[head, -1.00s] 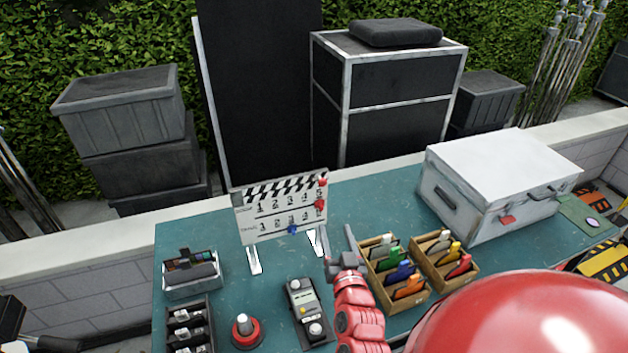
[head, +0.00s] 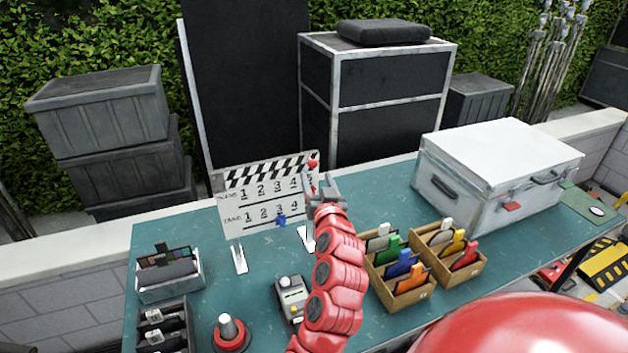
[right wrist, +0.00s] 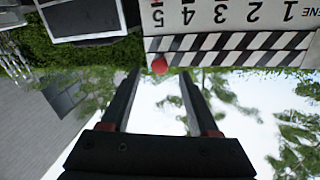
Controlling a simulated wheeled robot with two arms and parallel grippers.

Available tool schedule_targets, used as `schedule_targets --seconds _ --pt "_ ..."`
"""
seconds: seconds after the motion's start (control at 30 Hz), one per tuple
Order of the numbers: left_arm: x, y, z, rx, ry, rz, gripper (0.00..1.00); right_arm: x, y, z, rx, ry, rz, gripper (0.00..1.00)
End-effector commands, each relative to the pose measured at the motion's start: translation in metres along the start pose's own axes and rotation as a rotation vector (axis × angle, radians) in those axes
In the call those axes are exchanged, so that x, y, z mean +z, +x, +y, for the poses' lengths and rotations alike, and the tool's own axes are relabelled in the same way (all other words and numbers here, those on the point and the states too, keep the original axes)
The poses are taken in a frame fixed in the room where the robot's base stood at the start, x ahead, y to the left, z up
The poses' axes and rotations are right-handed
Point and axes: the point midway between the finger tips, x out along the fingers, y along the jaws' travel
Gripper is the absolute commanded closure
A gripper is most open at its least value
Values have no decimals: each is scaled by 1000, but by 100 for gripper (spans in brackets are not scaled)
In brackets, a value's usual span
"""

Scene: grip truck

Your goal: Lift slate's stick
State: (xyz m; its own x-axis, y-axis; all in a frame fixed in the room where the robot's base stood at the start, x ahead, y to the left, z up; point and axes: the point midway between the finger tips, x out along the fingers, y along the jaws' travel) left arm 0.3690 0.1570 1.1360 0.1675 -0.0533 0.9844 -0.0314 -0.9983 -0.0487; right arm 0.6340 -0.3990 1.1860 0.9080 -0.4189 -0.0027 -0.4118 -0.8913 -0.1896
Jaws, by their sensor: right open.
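The white slate (head: 262,208) stands upright on two white feet on the teal table, with scene and take numbers on its face. Its black-and-white striped stick (head: 262,173) lies along the top edge, with a red knob (head: 312,163) at its right end. My right gripper (head: 321,180) is open and empty at the slate's right end, just below the knob in the picture. In the right wrist view the slate (right wrist: 230,15) appears upside down, and the red knob (right wrist: 160,66) shows between the open fingertips (right wrist: 158,75), apparently untouched. My left gripper is not in view.
Wooden boxes with coloured tabs (head: 400,285) and a white case (head: 500,165) stand to the right. A grey meter (head: 290,295), a red-based knob (head: 230,332) and dark trays (head: 170,275) stand in front and left. Black cases stand behind the table.

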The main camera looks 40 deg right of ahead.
Motion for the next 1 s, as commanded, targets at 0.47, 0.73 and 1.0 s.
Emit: schedule_targets --seconds 0.47,0.73,1.0 --pt "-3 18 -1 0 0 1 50 -3 44 -1 -1 2 0 39" --pt "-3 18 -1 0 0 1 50 -3 45 0 0 2 1 39" --pt "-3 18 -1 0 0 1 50 -3 45 0 0 2 1 85"
